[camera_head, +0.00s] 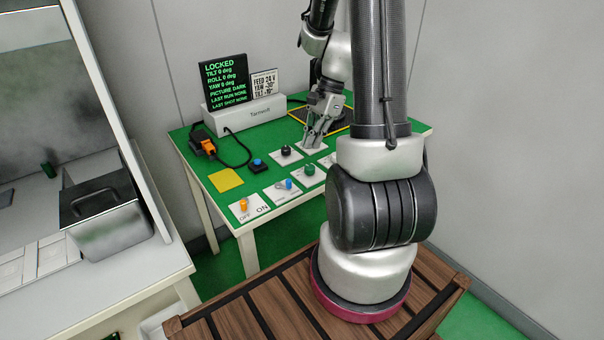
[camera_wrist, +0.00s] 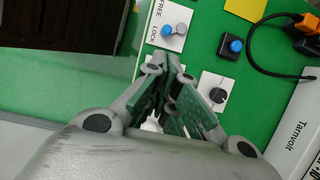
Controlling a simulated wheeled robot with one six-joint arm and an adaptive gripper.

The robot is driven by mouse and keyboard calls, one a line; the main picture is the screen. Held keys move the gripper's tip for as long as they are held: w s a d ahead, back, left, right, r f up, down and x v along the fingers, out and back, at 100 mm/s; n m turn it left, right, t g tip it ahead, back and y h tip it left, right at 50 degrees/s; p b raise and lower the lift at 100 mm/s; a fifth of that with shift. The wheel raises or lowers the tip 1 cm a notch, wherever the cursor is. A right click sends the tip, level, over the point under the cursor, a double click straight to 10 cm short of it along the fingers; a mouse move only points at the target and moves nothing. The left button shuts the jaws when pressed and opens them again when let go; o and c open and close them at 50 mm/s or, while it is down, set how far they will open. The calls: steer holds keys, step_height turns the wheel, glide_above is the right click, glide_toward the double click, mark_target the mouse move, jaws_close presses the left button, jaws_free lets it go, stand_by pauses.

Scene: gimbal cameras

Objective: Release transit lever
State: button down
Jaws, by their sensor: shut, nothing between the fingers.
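The transit lever (camera_wrist: 168,30) has a blue end and sits on a white plate marked FREE and LOCK in the wrist view. Its blue end is beside the word LOCK. In the head view the blue lever (camera_head: 288,184) is on the green table's front part. My gripper (camera_head: 312,143) is shut and empty, pointing down over the table behind the lever, apart from it. In the wrist view my gripper's fingertips (camera_wrist: 164,64) meet just below the lever plate and partly hide another white plate. The display (camera_head: 226,82) reads LOCKED, with tilt, roll and yaw at 0 deg.
Close by are a black knob (camera_head: 286,150), a green knob (camera_head: 309,170), a blue button (camera_head: 257,165) and an orange OFF/ON switch (camera_head: 244,204). An orange connector (camera_head: 206,143) with a black cable lies left. A yellow square (camera_head: 226,180) is flat on the table.

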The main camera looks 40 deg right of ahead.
steer(key=shift+w+d+f+m, duration=0.1)
steer(key=shift+d+f+m, duration=0.1)
steer(key=shift+f+m, duration=0.3)
steer(key=shift+f, duration=0.1)
steer(key=x, duration=1)
steer(key=shift+a, duration=0.1)
steer(key=shift+a, duration=0.1)
